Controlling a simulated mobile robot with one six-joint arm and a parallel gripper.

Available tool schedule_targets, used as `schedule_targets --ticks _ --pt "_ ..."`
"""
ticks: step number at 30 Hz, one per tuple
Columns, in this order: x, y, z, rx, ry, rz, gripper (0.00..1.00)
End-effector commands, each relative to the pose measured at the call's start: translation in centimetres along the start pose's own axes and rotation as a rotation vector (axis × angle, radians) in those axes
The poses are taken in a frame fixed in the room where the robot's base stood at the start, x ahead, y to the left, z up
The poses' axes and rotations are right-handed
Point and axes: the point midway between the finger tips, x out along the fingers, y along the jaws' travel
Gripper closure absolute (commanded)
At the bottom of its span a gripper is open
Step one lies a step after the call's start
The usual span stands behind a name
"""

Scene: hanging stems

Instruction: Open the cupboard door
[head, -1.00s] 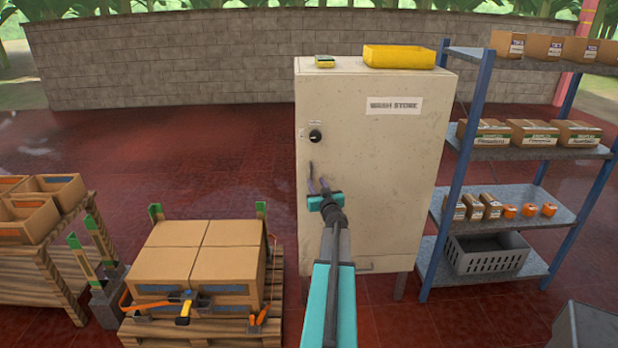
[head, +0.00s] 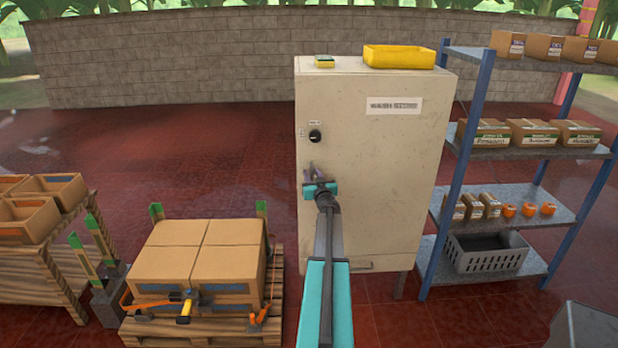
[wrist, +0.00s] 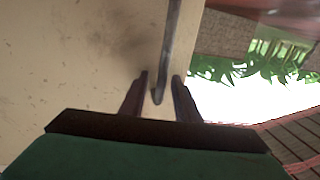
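The cream cupboard door (head: 375,170) looks shut, with a black knob (head: 315,136) near its left edge and a white label at its upper right. Below the knob is a slim upright metal handle, partly hidden by my gripper (head: 315,175) in the head view. In the wrist view, the handle (wrist: 171,45) is a grey bar whose lower end lies between the two dark fingers of my gripper (wrist: 161,92). The fingers stand apart, with a visible gap on each side of the bar, so they are around it but not closed on it.
A yellow tray (head: 399,57) and a small yellow-green item (head: 324,61) sit on the cupboard. A blue-framed shelf rack (head: 470,150) stands close on its right. A pallet of cartons (head: 205,255) is at the lower left. The red floor left of the cupboard is open.

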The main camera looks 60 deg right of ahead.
Motion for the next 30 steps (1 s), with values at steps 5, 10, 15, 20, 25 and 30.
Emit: schedule_targets --ticks 5,10,15,20,25,30 --pt "0.1 0.0 0.0 0.0 0.0 0.0 0.71" --pt "0.1 0.0 0.0 0.0 0.0 0.0 0.73" --pt "0.1 0.0 0.0 0.0 0.0 0.0 1.0" --pt "0.1 0.0 0.0 0.0 0.0 0.0 1.0" --pt "-0.3 -0.9 0.0 0.0 0.001 -0.006 1.0" --pt "-0.4 -0.9 0.0 0.0 0.001 -0.009 1.0"
